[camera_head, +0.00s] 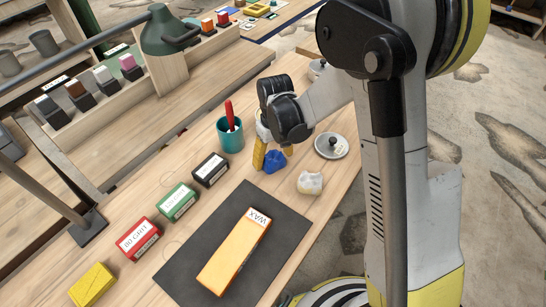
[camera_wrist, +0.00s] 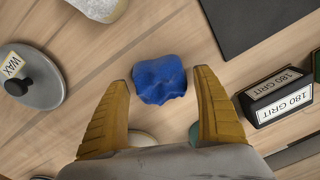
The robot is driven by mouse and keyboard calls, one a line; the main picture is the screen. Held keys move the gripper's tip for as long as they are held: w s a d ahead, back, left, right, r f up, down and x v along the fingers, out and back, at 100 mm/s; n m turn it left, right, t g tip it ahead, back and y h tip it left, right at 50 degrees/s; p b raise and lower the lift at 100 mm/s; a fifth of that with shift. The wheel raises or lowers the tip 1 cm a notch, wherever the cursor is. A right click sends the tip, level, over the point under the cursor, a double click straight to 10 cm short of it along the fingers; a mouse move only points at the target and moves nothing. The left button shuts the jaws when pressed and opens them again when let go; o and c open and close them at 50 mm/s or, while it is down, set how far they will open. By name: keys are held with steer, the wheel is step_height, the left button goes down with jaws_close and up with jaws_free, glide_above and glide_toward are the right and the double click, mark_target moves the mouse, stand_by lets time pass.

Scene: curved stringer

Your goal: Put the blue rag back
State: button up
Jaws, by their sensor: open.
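A crumpled blue rag (camera_head: 274,162) lies on the wooden bench, and it also shows in the wrist view (camera_wrist: 160,79). My gripper (camera_wrist: 166,96) is open, with a yellow finger on each side of the rag.
A teal cup (camera_head: 230,138) with a red tool stands left of my gripper. A black 180 grit block (camera_head: 210,170), a white lump (camera_head: 310,183) and a lid with a knob (camera_head: 331,146) are close by. A dark mat (camera_head: 192,248) bears a wax-labelled wooden block (camera_head: 234,254).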

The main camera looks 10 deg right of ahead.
step_height(320, 180, up, 12)
steer(key=p, duration=0.4)
step_height(320, 180, up, 10)
steer(key=m+t, duration=0.2)
steer(key=t, duration=0.1)
glide_above(274, 154)
steer(key=s+d, duration=0.5)
steer(key=s, duration=0.1)
steer(key=s+d+r+m+t, duration=0.1)
steer(key=s+d+r+t, duration=0.1)
steer(key=s, duration=0.3)
steer(key=s+d+r+m+t, duration=0.1)
steer(key=s+d+r+t, duration=0.1)
steer(key=s, duration=0.4)
steer(key=shift+d+r+m, duration=0.15)
steer(key=shift+d+m, duration=0.15)
steer(key=shift+d, duration=0.35)
